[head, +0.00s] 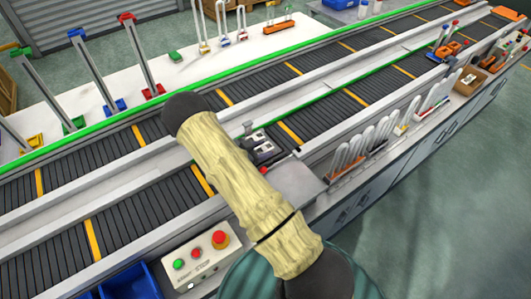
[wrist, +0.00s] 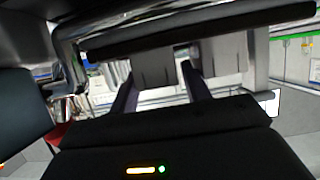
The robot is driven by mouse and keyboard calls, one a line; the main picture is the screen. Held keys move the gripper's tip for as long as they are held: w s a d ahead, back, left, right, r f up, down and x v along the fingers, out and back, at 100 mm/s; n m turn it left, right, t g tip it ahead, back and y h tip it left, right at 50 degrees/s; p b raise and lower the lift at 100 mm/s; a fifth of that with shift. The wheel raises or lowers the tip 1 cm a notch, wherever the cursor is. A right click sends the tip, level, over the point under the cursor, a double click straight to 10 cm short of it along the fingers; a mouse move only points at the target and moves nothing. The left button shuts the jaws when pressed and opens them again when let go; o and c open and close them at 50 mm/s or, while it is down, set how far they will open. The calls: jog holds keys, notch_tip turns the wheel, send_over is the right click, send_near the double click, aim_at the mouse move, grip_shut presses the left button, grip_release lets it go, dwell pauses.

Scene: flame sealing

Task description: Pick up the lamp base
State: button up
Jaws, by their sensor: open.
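I cannot pick out the lamp base with certainty in either view. In the head view, a small dark device with pale grey plates (head: 262,148) sits at the conveyor's near edge, just right of my arm; I cannot tell what it is. My gripper is not clearly visible there. In the wrist view, my gripper (wrist: 160,78) shows two dark fingers standing apart, open. Grey blocks under a dark bar (wrist: 205,34) appear beyond the fingertips. I cannot tell whether they touch the fingers or how far away they are.
A control box with a red stop button (head: 220,239) stands at the front. A rack of pale upright pieces (head: 360,151) is right of my arm. Conveyor belts (head: 270,108) cross the view. A white table (head: 195,72) with colored stands lies behind. Open floor (head: 445,200) is at right.

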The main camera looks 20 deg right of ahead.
aim_at(264, 148)
jog(key=shift+x, duration=0.8)
jog(key=c, duration=0.8)
jog(key=shift+o, duration=0.2)
jog(key=shift+r, duration=0.1)
notch_tip(264, 148, up, 10)
jog(key=shift+f+b, duration=0.1)
jog(key=shift+b, duration=1)
